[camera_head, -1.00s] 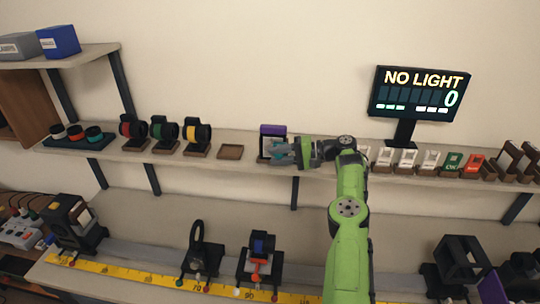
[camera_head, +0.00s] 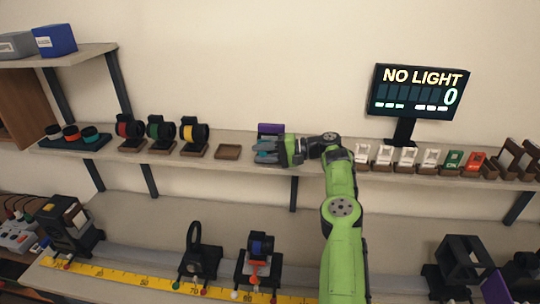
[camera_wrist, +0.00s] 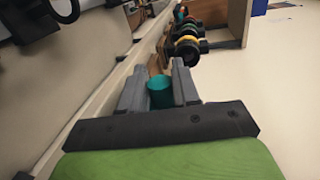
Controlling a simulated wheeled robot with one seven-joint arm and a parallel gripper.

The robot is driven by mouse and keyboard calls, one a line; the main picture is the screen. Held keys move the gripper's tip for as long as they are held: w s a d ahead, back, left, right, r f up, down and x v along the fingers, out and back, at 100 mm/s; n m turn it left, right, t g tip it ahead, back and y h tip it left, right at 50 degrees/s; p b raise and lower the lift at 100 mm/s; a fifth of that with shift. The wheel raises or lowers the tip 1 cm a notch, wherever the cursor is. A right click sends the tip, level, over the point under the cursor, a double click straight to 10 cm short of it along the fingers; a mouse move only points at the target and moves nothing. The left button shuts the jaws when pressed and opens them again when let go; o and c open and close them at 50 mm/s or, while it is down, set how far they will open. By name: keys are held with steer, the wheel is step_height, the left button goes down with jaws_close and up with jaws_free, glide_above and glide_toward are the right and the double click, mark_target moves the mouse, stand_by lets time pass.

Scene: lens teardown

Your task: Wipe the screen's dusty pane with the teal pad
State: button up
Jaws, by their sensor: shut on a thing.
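My gripper (camera_head: 266,149) is at the middle of the wall shelf, pointing left. It is shut on the teal pad, a short teal cylinder (camera_wrist: 160,95) seen between the two grey fingers in the wrist view. A purple-topped upright piece (camera_head: 271,129), perhaps the screen with the pane, stands on the shelf just behind the fingers. My gripper hides its lower part, so I cannot tell whether the pad touches it or how dusty it is.
An empty brown tray (camera_head: 228,152) and several ringed lenses (camera_head: 195,132) stand left on the shelf. White holders (camera_head: 407,157) line its right, below a "NO LIGHT" display (camera_head: 421,92). A bench with a yellow ruler (camera_head: 140,281) and mounts (camera_head: 258,258) lies below.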

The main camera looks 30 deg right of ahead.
steer(key=shift+x, duration=0.85)
steer(key=shift+r, duration=0.15)
steer(key=b, duration=0.3)
steer(key=shift+s+f, duration=0.15)
steer(key=shift+f, duration=0.15)
steer(key=s+a+b, duration=0.2)
steer(key=b, duration=0.4)
steer(key=s+a+r+b, duration=0.1)
steer(key=s+b, duration=0.1)
steer(key=b, duration=0.5)
steer(key=shift+a+b, duration=0.3)
steer(key=shift+a, duration=0.1)
steer(key=shift+s+f, duration=0.1)
